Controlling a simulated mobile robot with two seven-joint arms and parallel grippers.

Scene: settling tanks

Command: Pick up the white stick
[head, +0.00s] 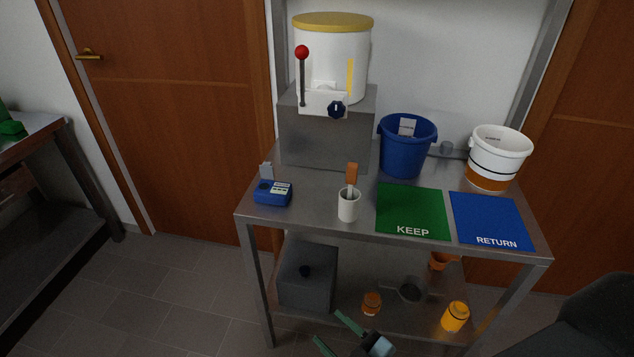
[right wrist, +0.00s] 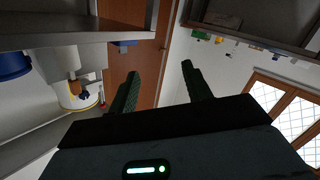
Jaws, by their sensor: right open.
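A white cup (head: 348,208) stands on the metal table near its front edge. A white stick (head: 350,189) with an orange upper end (head: 352,173) stands in the cup, leaning slightly; its lower part is hidden inside. My right gripper (head: 335,334) is open and empty, low in front of the table and below the tabletop. In the right wrist view its two green fingers (right wrist: 160,72) are apart with nothing between them. My left gripper is not in view.
A blue meter (head: 272,194) lies left of the cup. Green KEEP (head: 411,205) and blue RETURN (head: 490,218) mats lie to its right. A blue bucket (head: 404,150), a white bucket (head: 497,150) and a white tank (head: 330,55) stand behind. The lower shelf holds jars and a grey box (head: 306,280).

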